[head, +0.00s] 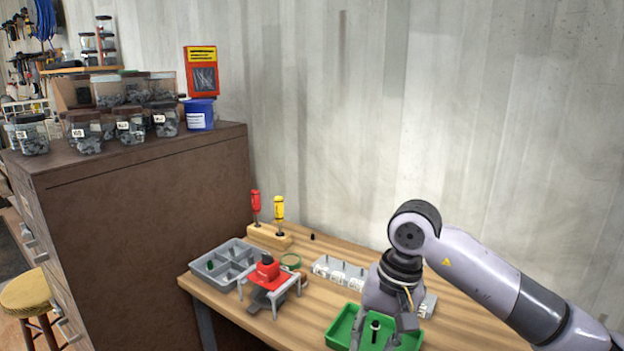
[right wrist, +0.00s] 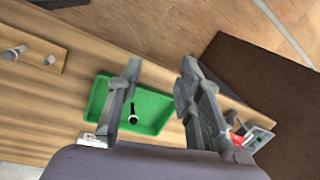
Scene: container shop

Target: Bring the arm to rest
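My right arm comes in from the right in the head view, and its gripper (head: 382,328) points down over the green tray (head: 340,328). In the right wrist view the two fingers of the right gripper (right wrist: 161,68) stand apart with nothing between them. The green tray (right wrist: 98,100) lies below them. A dark bolt-like piece with a pale end (right wrist: 132,113) lies in the tray; it also shows between the fingers in the head view (head: 375,328). My left gripper is not in view.
On the wooden bench stand a grey compartment tray (head: 208,273), a red clamp-like fixture (head: 268,268), a white block with pins (head: 340,268) and a screwdriver stand (head: 268,236). A tall brown cabinet (head: 150,220) with jars borders the bench at left. A corrugated wall rises behind.

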